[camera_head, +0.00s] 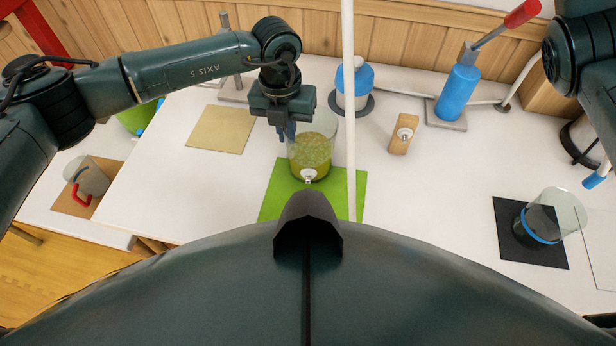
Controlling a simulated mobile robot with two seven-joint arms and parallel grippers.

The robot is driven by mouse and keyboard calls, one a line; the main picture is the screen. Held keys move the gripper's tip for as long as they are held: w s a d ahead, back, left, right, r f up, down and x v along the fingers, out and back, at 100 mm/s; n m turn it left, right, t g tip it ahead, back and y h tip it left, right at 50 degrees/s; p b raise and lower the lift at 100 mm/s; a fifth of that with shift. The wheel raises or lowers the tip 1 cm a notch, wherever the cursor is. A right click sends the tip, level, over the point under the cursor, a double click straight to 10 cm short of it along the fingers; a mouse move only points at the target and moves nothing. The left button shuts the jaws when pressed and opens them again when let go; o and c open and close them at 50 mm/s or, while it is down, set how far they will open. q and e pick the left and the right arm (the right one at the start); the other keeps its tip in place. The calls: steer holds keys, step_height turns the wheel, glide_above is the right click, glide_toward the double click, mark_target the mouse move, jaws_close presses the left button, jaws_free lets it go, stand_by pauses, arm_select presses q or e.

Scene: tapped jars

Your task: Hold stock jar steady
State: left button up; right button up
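A clear jar (311,155) with yellow-green contents and a small white tap (309,175) low on its front stands upright on a green mat (275,194). It appears to be the stock jar. My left gripper (287,132) points down at the jar's upper left side, with its fingers at or just in front of the rim. The fingers look close together; whether they grip the jar wall is too small to tell. Part of the jar's rim is hidden behind the gripper. My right arm shows at the top right edge, but its gripper is out of view.
A white pole (348,95) rises just right of the jar. Behind it stands a blue-and-white container (355,84). A wooden block (403,134) with a tap, a blue lever device (459,92) and a clear cup (555,215) on a black mat (508,207) are rightward. A tan mat (220,129) lies bare.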

arm_select(q)
steer(key=o, duration=0.5)
